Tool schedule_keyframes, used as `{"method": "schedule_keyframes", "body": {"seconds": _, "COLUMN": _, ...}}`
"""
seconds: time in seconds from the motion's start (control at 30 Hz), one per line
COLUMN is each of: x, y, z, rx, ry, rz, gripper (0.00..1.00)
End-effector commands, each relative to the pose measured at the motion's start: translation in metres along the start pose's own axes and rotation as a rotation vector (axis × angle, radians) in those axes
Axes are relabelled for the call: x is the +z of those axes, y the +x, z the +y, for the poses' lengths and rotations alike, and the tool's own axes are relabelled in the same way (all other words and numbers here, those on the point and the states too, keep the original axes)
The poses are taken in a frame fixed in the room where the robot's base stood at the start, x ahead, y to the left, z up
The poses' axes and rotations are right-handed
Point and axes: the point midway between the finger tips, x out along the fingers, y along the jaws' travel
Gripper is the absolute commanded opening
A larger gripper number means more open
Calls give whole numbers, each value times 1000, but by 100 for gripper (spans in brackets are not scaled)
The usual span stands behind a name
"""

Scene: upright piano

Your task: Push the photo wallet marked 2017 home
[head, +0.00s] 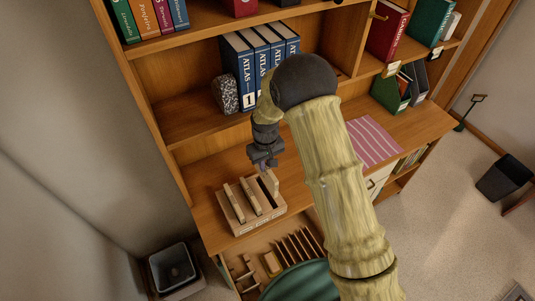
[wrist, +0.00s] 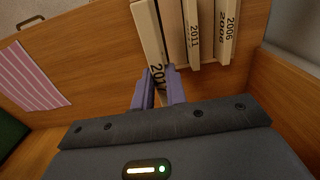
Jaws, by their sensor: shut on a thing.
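A pale wooden rack (head: 238,228) stands on the desk at the left and holds the photo wallets. The wallet marked 2006 (wrist: 229,30) and the wallet marked 2011 (wrist: 193,35) stand side by side in it. The wallet's lower end is hidden.
A speckled stone block (head: 226,94) and blue atlas volumes (head: 240,72) stand on the shelf behind. A pink striped mat (head: 374,142) lies on the desk to the right. Below the desk is an open slotted compartment (head: 295,245). Bare desk lies between rack and mat.

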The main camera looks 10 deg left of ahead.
Motion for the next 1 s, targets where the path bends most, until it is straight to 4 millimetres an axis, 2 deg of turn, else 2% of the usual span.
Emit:
{"method": "schedule_keyframes", "body": {"seconds": 0.47, "x": 1, "y": 3, "z": 0, "rx": 0, "ry": -1, "rz": 0, "gripper": 0}}
{"method": "schedule_keyframes", "body": {"seconds": 1.0, "x": 0, "y": 44, "z": 0, "rx": -1, "ry": 0, "rz": -1, "gripper": 0}}
